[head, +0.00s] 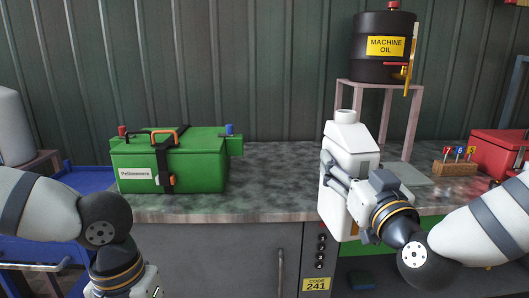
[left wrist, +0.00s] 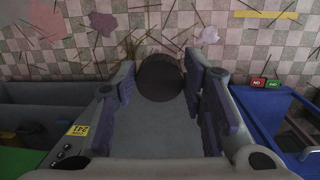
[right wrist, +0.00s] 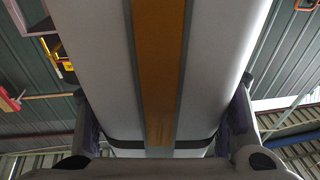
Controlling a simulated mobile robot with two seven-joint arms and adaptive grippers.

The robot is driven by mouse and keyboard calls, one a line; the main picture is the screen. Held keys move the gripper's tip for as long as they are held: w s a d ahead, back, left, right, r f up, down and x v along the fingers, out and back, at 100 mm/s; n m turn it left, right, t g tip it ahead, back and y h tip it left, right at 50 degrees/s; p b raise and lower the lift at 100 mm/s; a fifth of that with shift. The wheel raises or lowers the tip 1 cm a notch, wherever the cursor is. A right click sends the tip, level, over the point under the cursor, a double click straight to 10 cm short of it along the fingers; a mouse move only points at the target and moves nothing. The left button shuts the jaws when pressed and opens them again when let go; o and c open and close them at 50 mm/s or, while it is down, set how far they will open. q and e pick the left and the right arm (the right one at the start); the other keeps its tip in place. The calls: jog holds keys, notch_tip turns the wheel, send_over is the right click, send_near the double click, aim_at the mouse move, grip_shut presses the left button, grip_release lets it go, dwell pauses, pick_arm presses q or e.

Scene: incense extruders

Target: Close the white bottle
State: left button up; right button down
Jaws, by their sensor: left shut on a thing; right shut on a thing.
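The white bottle (head: 352,150) is upright at the front edge of the counter, right of the middle in the head view. Its white neck (head: 346,117) shows at the top with no separate cap visible on it. My right gripper (head: 338,172) is shut on the bottle's body. In the right wrist view the bottle's white side with an orange stripe (right wrist: 158,70) fills the space between the fingers. My left gripper (left wrist: 160,85) is shut on a dark round cap-like piece (left wrist: 160,77), seen pointing down at the floor. Its fingers are outside the head view.
A green box (head: 200,178) stands on the counter (head: 270,180) at left. A machine oil drum (head: 383,48) sits on a stand (head: 415,115) behind the bottle. A wooden block with numbered tags (head: 455,169) and a red box (head: 497,150) are at right. The counter's middle is clear.

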pick_arm(q)
jog(key=shift+s+r, duration=0.15)
pick_arm(e)
jog(key=n+y, duration=0.1)
jog(key=y, duration=0.1)
send_over(347, 237)
jog(key=w, duration=0.3)
jog(key=shift+g, duration=0.3)
notch_tip(347, 237, down, 6)
jog(key=shift+d+f, duration=0.15)
jog(key=s+f, duration=0.2)
jog(key=s+f+n+y, duration=0.1)
jog(key=f, duration=0.1)
jog(key=s+f+y, duration=0.1)
jog(key=s+f, duration=0.1)
jog(key=shift+s+d+f+g, duration=0.25)
jog(key=shift+s+d+g, duration=0.05)
jog(key=shift+d+g, duration=0.1)
pick_arm(q)
jog(key=shift+r, duration=0.15)
pick_arm(e)
jog(key=s+d+f+n+y, duration=0.1)
jog(key=s+f, duration=0.3)
jog(key=s, duration=0.5)
jog(key=shift+s+f+n+g+y, duration=0.2)
jog(key=shift+s+n+g+y, duration=0.15)
jog(key=shift+y, duration=0.25)
